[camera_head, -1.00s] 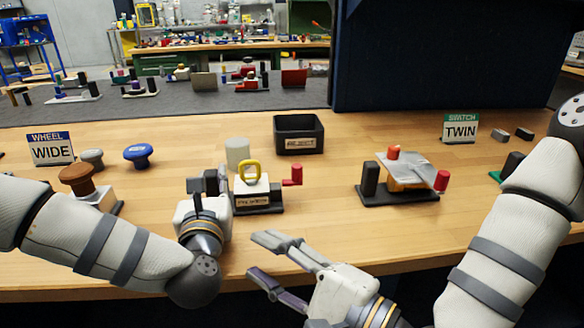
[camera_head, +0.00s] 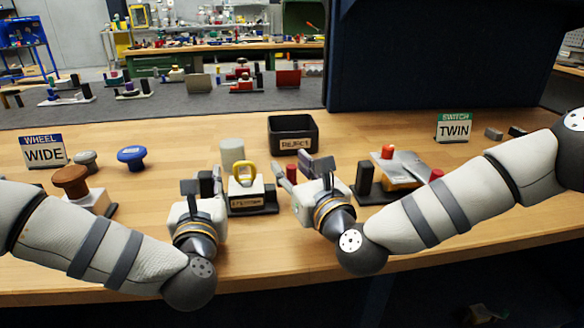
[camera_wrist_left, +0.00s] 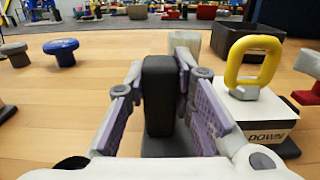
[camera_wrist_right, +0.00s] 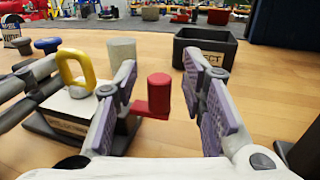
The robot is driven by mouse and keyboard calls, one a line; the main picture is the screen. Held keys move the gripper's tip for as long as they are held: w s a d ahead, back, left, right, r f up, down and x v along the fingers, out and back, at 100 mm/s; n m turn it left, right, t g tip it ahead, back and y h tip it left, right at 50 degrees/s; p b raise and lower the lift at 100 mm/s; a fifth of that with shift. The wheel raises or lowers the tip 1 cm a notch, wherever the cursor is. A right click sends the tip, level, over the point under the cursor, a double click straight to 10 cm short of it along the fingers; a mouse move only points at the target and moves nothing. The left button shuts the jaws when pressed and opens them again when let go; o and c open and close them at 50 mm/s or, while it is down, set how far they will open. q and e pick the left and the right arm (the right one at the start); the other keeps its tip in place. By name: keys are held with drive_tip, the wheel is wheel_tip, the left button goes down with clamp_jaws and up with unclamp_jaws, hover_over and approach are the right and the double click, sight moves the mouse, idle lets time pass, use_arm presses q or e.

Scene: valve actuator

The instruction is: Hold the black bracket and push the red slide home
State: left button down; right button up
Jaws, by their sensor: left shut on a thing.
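The black bracket (camera_wrist_left: 160,95) is an upright block at the left end of the white valve unit with a yellow loop handle (camera_wrist_left: 255,62). My left gripper (camera_head: 205,184) is shut on the bracket, one finger on each side in the left wrist view. The red slide (camera_wrist_right: 159,94) is an upright red post on a short red arm, sticking out from the right side of the unit. My right gripper (camera_wrist_right: 168,88) is open. In the right wrist view the slide shows between its fingers; I cannot tell whether they touch it.
A black REJECT bin (camera_head: 293,135) and a grey cylinder (camera_head: 232,153) stand behind the unit. A second fixture with a metal plate (camera_head: 405,168) is close to my right gripper's right. A brown knob (camera_head: 71,180) and a blue knob (camera_head: 132,156) are at left.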

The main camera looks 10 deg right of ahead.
use_arm(q)
drive_tip(key=shift+f, duration=0.3)
use_arm(e)
drive_tip(key=shift+w+f, duration=0.15)
use_arm(q)
drive_tip(key=shift+d, duration=0.1)
use_arm(e)
clamp_jaws()
use_arm(q)
drive_tip(key=shift+s, duration=0.1)
use_arm(e)
drive_tip(key=shift+a, duration=1.5)
unclamp_jaws()
use_arm(q)
drive_tip(key=shift+f, duration=0.1)
use_arm(e)
drive_tip(key=v, duration=1.2)
